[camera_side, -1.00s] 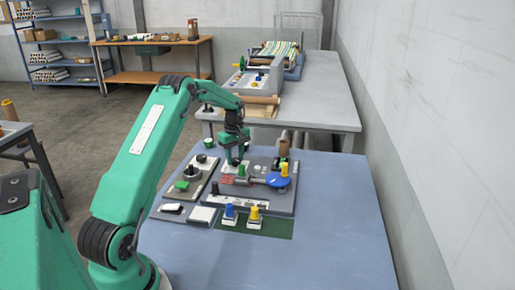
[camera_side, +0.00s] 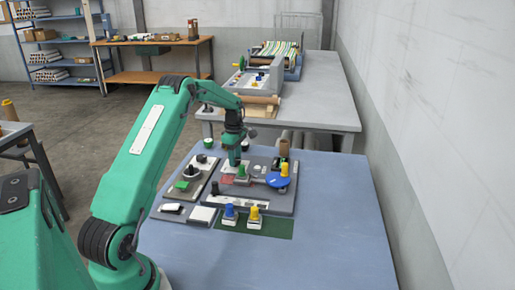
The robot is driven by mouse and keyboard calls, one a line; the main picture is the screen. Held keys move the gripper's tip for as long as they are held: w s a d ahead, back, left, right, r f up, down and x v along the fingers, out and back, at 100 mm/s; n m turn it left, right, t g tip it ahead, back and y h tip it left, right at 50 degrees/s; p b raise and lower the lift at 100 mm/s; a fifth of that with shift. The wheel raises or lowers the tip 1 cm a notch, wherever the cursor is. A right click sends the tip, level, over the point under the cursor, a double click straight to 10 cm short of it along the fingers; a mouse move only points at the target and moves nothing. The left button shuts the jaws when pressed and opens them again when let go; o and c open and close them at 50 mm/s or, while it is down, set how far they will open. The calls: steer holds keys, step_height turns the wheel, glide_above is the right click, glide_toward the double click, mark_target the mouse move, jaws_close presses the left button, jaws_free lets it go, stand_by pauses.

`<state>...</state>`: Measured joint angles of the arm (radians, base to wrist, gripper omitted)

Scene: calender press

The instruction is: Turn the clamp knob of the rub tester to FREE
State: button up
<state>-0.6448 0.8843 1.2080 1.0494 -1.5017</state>
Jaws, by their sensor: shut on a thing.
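The rub tester (camera_side: 285,206) is a dark grey panel on the blue table, with a blue disc (camera_side: 277,181), a yellow knob (camera_side: 284,169) and a small green knob (camera_side: 241,171) on it. My gripper (camera_side: 234,163) points straight down at the rear left part of this panel. It is shut on a small knob, which I take to be the clamp knob. The fingers hide this knob, so its pointer and the FREE mark cannot be read.
Left of the tester is a beige panel with a green-topped part (camera_side: 183,185) and a black knob. The table's front and right are clear.

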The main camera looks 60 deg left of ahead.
steer(key=shift+r, duration=0.1)
steer(key=o, duration=1)
steer(key=shift+r, duration=3.85)
